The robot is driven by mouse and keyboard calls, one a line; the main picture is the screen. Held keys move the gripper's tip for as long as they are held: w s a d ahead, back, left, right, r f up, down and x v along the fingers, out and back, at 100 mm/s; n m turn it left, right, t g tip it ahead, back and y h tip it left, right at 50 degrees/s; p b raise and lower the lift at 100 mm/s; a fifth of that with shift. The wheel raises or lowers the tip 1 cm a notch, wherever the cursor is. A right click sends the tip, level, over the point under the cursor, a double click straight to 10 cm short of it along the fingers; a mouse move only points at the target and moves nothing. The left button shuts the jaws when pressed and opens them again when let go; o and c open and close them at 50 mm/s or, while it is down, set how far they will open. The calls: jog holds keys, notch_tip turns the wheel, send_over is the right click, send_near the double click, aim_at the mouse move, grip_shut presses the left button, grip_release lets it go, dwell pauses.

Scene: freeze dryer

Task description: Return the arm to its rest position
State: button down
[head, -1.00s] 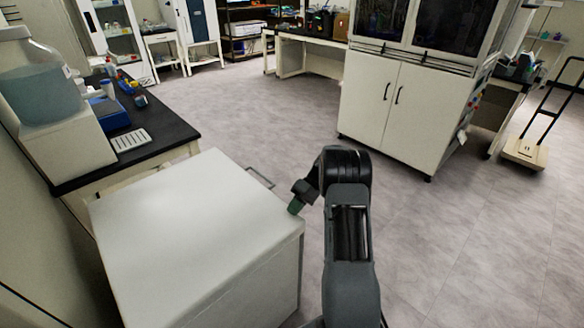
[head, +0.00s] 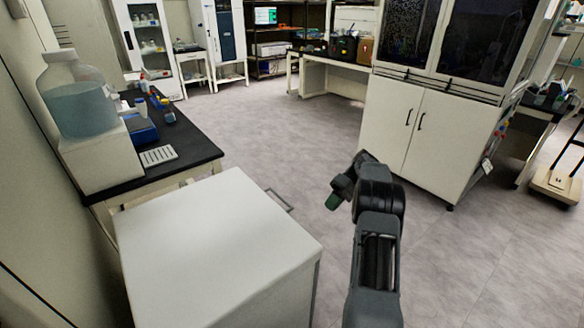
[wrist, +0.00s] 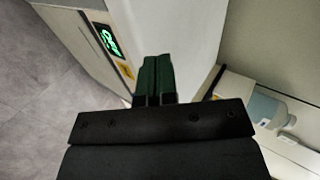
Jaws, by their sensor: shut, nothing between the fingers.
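My arm rises from the bottom of the head view, right of the white box-shaped machine (head: 215,245). My gripper (head: 332,201) shows there as a small dark green tip, off the machine's right edge and over the floor. In the wrist view my gripper (wrist: 154,62) has its two green fingers together and holds nothing. The machine also shows in the wrist view (wrist: 178,28), with a lit green display (wrist: 110,42) on its front. The fingertips appear in front of the machine; I cannot tell the exact gap.
A black-topped bench (head: 190,155) with a large clear bottle (head: 80,100) stands at the left. A white cabinet (head: 420,125) stands at the back right. The grey floor (head: 270,130) between is clear.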

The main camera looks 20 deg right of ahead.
notch_tip(320, 180, down, 5)
jog(key=s+m+h, duration=0.1)
jog(key=m+h, duration=0.1)
jog(key=m, duration=0.2)
jog(key=s+a+r+t+h+p, duration=0.6)
jog(key=s+a+r+h+p, duration=0.1)
jog(key=s+a+r, duration=1.3)
notch_tip(320, 180, up, 2)
jog(key=shift+s+a+r+n+t+h+p, duration=0.2)
jog(key=shift+a+n+t+h+p, duration=0.15)
jog(key=shift+h, duration=0.25)
